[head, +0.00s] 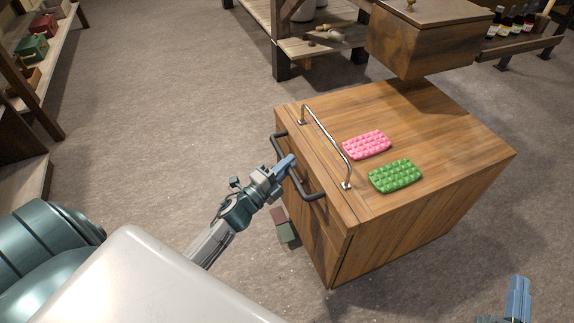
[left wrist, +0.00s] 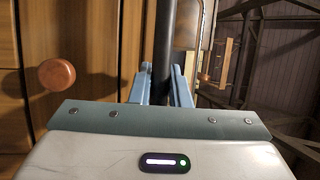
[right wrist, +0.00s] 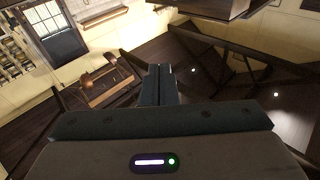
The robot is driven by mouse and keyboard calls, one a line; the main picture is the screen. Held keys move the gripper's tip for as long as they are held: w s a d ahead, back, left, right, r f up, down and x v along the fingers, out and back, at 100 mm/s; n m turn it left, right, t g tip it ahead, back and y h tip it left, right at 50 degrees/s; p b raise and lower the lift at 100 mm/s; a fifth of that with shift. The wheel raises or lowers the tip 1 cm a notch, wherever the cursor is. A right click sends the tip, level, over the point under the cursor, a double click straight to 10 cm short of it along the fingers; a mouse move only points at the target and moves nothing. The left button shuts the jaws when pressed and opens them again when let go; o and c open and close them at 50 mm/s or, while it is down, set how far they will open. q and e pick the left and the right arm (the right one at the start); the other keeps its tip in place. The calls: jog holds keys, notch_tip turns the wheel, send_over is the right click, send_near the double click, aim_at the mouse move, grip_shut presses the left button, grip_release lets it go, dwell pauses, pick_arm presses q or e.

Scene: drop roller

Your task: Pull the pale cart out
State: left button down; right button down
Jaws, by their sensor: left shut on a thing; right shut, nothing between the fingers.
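The wooden cart (head: 440,135), light brown, stands on the floor right of centre in the head view. Its near left face carries a dark handle bar (head: 308,193), and a thin metal rail (head: 328,137) runs along the top edge. My left gripper (head: 287,164) is shut on the handle. In the left wrist view the dark bar (left wrist: 164,45) stands between the fingers, beside a wooden front with a round knob (left wrist: 57,75). My right gripper (head: 518,292) is shut and empty, away from the cart at the lower right; its fingers (right wrist: 159,84) are together in the right wrist view.
A pink pad (head: 367,145) and a green pad (head: 396,176) lie on the cart top. A darker wooden box (head: 428,48) is at its far side. Small reddish and green blocks (head: 284,226) lie low by the cart's left side. Shelves (head: 330,47) stand behind; floor to the left is clear.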

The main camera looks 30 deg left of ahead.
pick_arm(q)
jog(key=shift+f, duration=0.1)
jog(key=c, duration=1.4)
grip_release()
pick_arm(e)
jog(key=shift+f, duration=0.1)
pick_arm(q)
jog(key=shift+o, duration=0.2)
jog(key=shift+s, duration=0.1)
